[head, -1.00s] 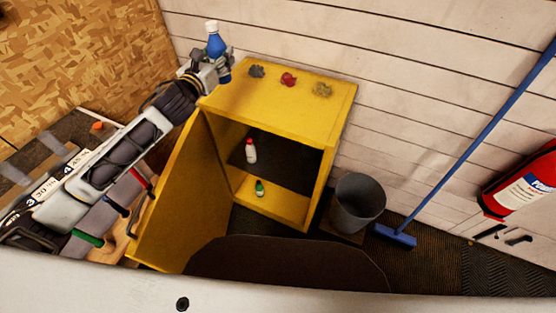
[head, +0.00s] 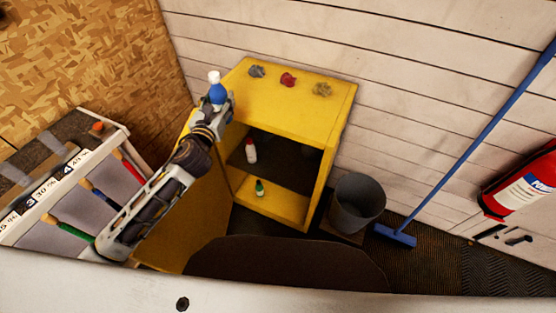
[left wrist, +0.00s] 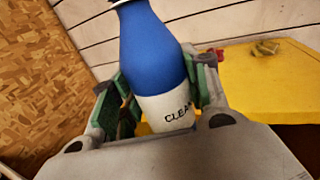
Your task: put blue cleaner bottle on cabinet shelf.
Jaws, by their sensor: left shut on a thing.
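The blue cleaner bottle (head: 217,91) with a white cap is held upright in my left gripper (head: 219,103), in front of the cabinet's upper left side. In the left wrist view the bottle (left wrist: 153,55) stands between the green-padded fingers, which are shut on it; part of its lettering shows. The yellow cabinet (head: 330,112) is open at the front, with a dark shelf (head: 285,170) inside. A white bottle with a green cap (head: 260,188) stands on the cabinet floor. My right gripper is out of view.
Grey (head: 257,71), red (head: 288,79) and olive (head: 322,89) crumpled cloths lie on the cabinet top. The yellow door (head: 203,225) stands open at the left, partly behind my arm. A grey bucket (head: 357,203) and blue broom (head: 396,236) stand right of the cabinet.

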